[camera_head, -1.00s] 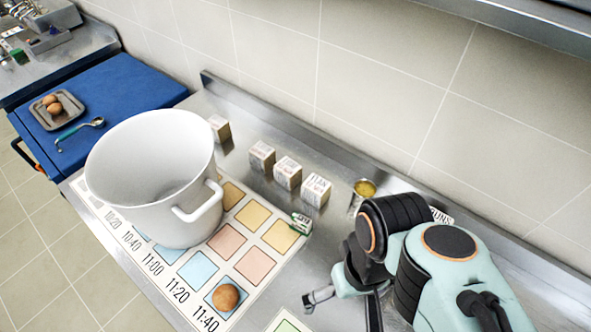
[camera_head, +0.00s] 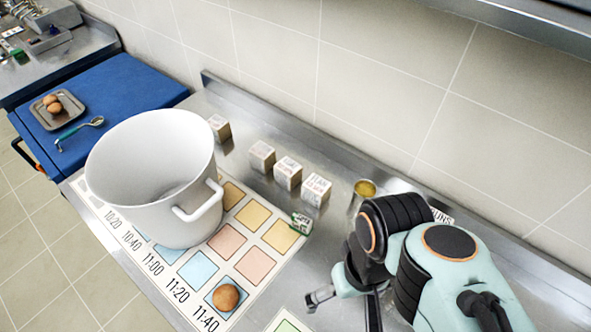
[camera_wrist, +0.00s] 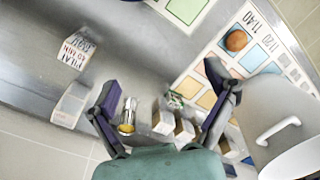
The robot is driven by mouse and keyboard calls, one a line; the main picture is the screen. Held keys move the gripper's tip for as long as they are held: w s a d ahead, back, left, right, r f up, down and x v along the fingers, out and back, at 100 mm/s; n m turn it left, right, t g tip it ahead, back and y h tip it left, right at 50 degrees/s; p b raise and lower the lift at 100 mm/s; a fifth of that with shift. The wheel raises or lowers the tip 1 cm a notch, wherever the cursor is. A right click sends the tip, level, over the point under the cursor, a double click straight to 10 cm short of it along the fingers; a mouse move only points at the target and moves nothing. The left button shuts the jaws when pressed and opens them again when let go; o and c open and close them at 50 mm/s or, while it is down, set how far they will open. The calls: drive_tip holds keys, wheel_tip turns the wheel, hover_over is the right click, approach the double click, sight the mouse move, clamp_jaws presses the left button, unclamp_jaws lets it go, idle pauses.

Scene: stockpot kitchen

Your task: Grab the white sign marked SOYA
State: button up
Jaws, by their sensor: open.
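I cannot read SOYA on anything in view. In the head view my arm hides part of the counter.
A big white pot (camera_head: 150,185) stands on the timed mat (camera_head: 262,305). A metal cup (camera_head: 363,195) with yellow contents stands near my arm. The wall bounds the back.

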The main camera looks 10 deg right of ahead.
drive_tip(key=w+r+m+t, duration=0.4)
drive_tip(key=w+m, duration=0.2)
drive_tip(key=w, duration=0.5)
drive_tip(key=m+g, duration=0.1)
drive_tip(key=m, duration=0.2)
hover_over(301, 219)
drive_tip(key=w+d, duration=0.1)
drive_tip(key=w, duration=0.1)
wheel_tip(301, 219, down, 10)
drive_tip(key=f, duration=0.1)
drive_tip(key=f+g, duration=0.1)
drive_tip(key=f, duration=0.4)
drive_tip(key=s+f+g, duration=0.1)
drive_tip(key=f, duration=0.4)
drive_tip(key=s+a+f, duration=0.1)
drive_tip(key=f, duration=0.4)
drive_tip(key=shift+f+g+h, duration=0.4)
drive_tip(key=c, duration=1.2)
